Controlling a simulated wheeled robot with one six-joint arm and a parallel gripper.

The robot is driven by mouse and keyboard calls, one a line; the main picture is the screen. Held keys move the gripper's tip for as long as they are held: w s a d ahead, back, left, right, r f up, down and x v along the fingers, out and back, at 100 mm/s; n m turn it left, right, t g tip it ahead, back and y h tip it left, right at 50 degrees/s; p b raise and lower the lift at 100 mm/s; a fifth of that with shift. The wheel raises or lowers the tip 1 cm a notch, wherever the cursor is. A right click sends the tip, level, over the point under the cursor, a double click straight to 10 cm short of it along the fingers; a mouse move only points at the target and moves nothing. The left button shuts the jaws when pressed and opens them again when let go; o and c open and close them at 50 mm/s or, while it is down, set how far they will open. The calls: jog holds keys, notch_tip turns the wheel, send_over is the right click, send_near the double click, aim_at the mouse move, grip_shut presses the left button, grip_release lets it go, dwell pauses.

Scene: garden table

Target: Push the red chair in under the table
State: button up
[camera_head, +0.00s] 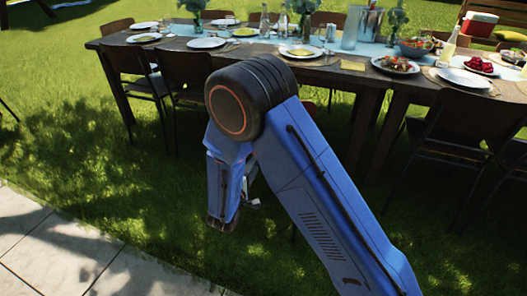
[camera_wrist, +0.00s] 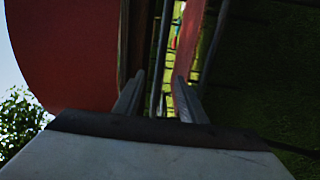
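The red chair shows in the wrist view as a large red panel (camera_wrist: 65,50) on the left, very close, with a narrower red strip beyond the fingers. In the head view my blue arm hides most of it. My gripper (camera_wrist: 157,90) has its two dark fingers apart, with a gap between them. A thin dark bar shows in line with the gap; I cannot tell whether the fingers touch it. In the head view my gripper (camera_head: 250,203) hangs low over the grass, in front of the long wooden table (camera_head: 345,77).
Dark chairs stand along the table's near side, at the left (camera_head: 185,77) and right (camera_head: 455,130). Plates, glasses and vases cover the tabletop. Grass (camera_head: 90,170) lies open at the left, with stone paving (camera_head: 60,250) in the front left corner.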

jog(key=x, duration=1.2)
grip_shut()
dwell(1.1)
